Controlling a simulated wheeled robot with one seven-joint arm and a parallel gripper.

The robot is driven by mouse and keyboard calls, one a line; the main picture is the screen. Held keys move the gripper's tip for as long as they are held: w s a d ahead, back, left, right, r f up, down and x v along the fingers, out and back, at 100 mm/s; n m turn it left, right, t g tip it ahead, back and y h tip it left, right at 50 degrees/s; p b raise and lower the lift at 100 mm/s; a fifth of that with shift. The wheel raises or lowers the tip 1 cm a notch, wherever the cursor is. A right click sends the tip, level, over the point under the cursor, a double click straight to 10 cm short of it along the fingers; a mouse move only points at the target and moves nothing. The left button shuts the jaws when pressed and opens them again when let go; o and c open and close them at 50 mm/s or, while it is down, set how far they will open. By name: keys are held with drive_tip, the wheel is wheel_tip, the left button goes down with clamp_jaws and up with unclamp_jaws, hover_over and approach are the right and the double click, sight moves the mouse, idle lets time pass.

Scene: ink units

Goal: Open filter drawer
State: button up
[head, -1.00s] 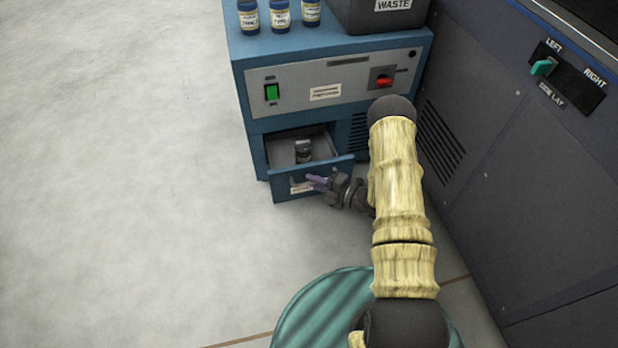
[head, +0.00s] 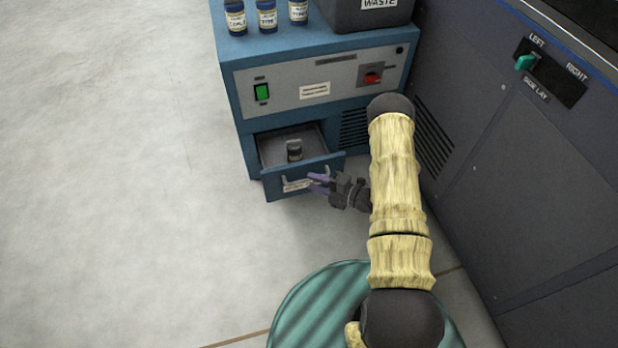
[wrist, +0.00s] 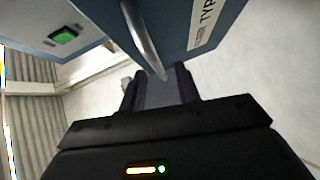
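The filter drawer (head: 275,186) of the blue cabinet stands pulled out, with its inside showing. A pale bar handle (head: 306,184) crosses its front, and it also shows in the wrist view (wrist: 143,38). A small dark jar with a pale label (head: 294,150) stands in the drawer. My gripper (head: 318,183) is at the right part of the handle, its purple fingers apart. In the wrist view the fingers (wrist: 161,88) lie just below the handle's near end. I see no firm grip on the bar; exact contact is unclear.
The cabinet's panel has a green switch (head: 261,92) and a red knob (head: 372,76). Several labelled jars (head: 267,15) and a dark waste bin (head: 362,14) stand on top. A large dark machine (head: 520,150) is on the right. The floor (head: 110,190) at left is clear.

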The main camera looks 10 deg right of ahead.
drive_tip(key=p+v, duration=0.4)
drive_tip(key=v, duration=1)
drive_tip(key=shift+p, duration=0.3)
drive_tip(key=shift+r, duration=0.1)
